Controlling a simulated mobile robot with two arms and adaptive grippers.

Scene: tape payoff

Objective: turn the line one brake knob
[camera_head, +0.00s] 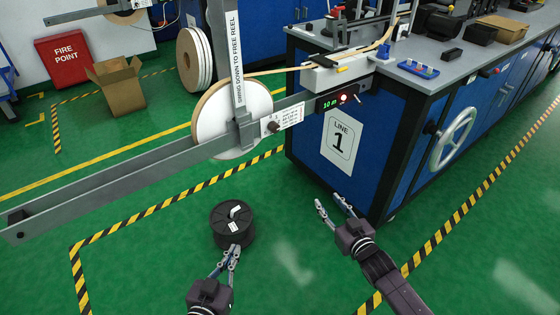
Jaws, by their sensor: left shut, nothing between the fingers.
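The line 1 machine has a grey metal arm (130,180) carrying a white tape reel (215,112). A small dark knob (272,127) sits on this arm beside a white printed label (290,115); it looks like the brake knob, but the label is too small to read. My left gripper (235,247) is shut and empty, low at the front edge of a black spool (232,218) in the picture; I cannot tell whether they touch. My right gripper (329,200) is open and empty, below the line 1 sign (343,137). Both grippers are apart from the knob.
A blue cabinet (375,150) with a grey top and a large handwheel (453,138) stands at right. An upright grey bar (232,50) crosses the reel. A cardboard box (120,92) stands at back left. Green floor (290,260) between the grippers is clear.

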